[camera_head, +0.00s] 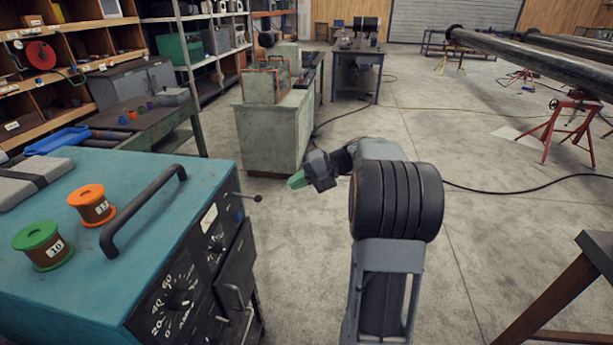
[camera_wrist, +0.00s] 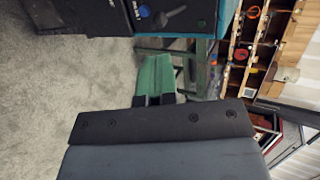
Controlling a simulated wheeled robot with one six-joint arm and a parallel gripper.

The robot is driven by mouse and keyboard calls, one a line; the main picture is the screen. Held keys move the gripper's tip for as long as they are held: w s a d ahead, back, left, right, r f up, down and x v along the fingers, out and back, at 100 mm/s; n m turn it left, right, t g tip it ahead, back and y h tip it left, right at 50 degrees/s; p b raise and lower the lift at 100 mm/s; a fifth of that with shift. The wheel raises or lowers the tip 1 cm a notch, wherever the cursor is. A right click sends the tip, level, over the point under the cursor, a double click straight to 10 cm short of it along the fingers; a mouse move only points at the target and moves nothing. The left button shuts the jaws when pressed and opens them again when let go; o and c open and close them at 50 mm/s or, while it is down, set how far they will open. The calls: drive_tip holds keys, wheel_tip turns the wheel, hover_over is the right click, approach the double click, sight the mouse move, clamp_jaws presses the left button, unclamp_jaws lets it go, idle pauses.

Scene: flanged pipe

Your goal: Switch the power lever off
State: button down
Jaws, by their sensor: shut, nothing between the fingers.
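The power lever (camera_head: 247,197) is a short dark rod with a round knob. It sticks out from the front panel of the teal welding machine (camera_head: 200,205) near its upper far corner. In the wrist view the lever (camera_wrist: 176,16) shows at the top, beside a blue button (camera_wrist: 144,11) on the black panel. My gripper (camera_head: 296,180) has green fingers and is to the right of the lever, apart from it in the picture. In the wrist view the green fingers (camera_wrist: 154,60) lie together, with nothing between them, below the lever. The lever's on or off setting cannot be read.
A black handle (camera_head: 140,208), an orange spool (camera_head: 91,205) and a green spool (camera_head: 42,246) are on the machine's top. A pale cabinet (camera_head: 270,133) stands beyond my gripper. A brown table (camera_head: 575,285) is at right. Open concrete floor lies between.

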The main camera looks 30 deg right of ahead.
drive_tip(key=p+x, duration=0.1)
drive_tip(key=x, duration=0.7)
drive_tip(key=shift+w+a, duration=0.15)
drive_tip(key=shift+a, duration=0.05)
drive_tip(key=shift+f, duration=0.15)
wheel_tip(320, 180, down, 3)
drive_tip(key=y+b, duration=0.1)
drive_tip(key=b, duration=0.3)
drive_tip(key=t+y+b, duration=0.1)
drive_tip(key=b, duration=0.4)
drive_tip(key=shift+w+a+f, duration=0.1)
drive_tip(key=shift+a+f, duration=0.05)
drive_tip(key=shift+f, duration=0.1)
drive_tip(key=shift+r, duration=0.1)
drive_tip(key=f+v, duration=0.1)
drive_tip(key=v, duration=1.3)
drive_tip(key=shift+s+f+t, duration=0.2)
drive_tip(key=shift+t, duration=0.1)
